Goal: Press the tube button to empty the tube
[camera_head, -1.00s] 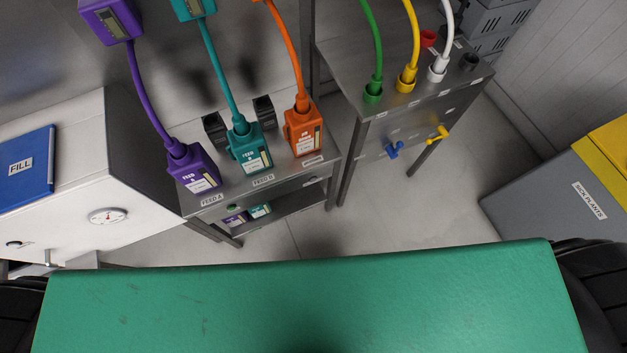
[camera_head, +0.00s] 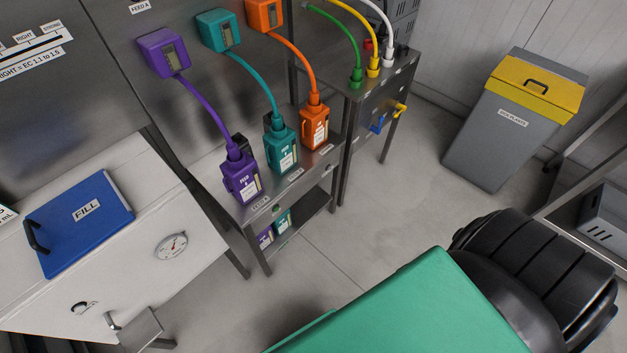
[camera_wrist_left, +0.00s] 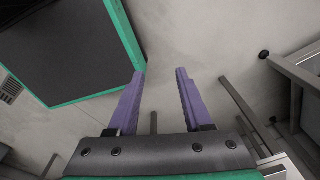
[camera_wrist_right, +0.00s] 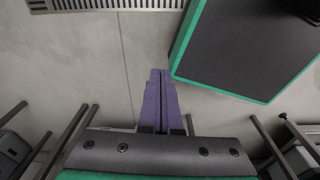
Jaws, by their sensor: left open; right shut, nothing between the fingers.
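Purple (camera_head: 206,108), teal (camera_head: 257,78) and orange (camera_head: 297,62) tubes run from wall units down to the feed bottles on a metal stand. Green (camera_head: 347,38), yellow (camera_head: 364,30) and white (camera_head: 382,20) tubes curve to fittings on a second stand. A small green spot (camera_head: 276,208) shows on the front of the feed stand; I cannot tell whether it is a button. No tube button is clearly identifiable. My left gripper (camera_wrist_left: 161,72) is open and empty over bare floor. My right gripper (camera_wrist_right: 160,72) is shut and empty over the floor. Neither gripper shows in the head view.
A white cabinet (camera_head: 140,262) with a blue FILL lid (camera_head: 110,228) and a round gauge (camera_head: 171,246) stands at the left. A grey bin with a yellow lid (camera_head: 560,93) stands at the right. Bare floor (camera_head: 350,235) lies between.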

